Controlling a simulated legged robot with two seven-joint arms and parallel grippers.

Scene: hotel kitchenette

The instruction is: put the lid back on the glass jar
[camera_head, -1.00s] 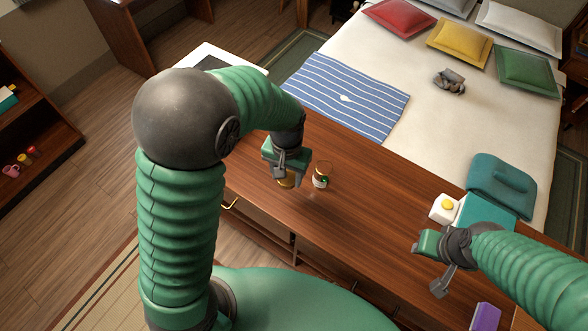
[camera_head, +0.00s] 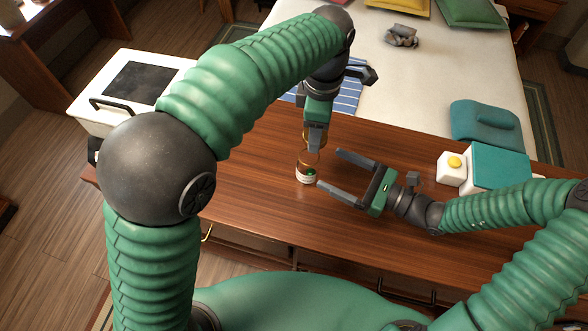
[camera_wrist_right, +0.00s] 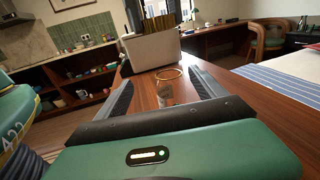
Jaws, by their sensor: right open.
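The glass jar (camera_head: 306,174), with a pale label and a green mark, stands upright on the wooden counter. It also shows in the right wrist view (camera_wrist_right: 165,97), ahead between my right fingers, with a thin gold ring above it. My left gripper (camera_head: 314,146) points down just above the jar; its fingers overlap and I cannot tell whether they are shut. A gold patch shows between its tips and the jar; I cannot tell whether this is the lid or the jar's ring. My right gripper (camera_head: 330,171) is open and empty, its fingers pointing left at the jar, apart from it.
A white box with a dark top panel (camera_head: 140,84) stands at the counter's left end. A white block with a yellow button (camera_head: 452,167) and a teal box (camera_head: 497,166) stand at right. The bed (camera_head: 460,70) lies behind. The counter left of the jar is clear.

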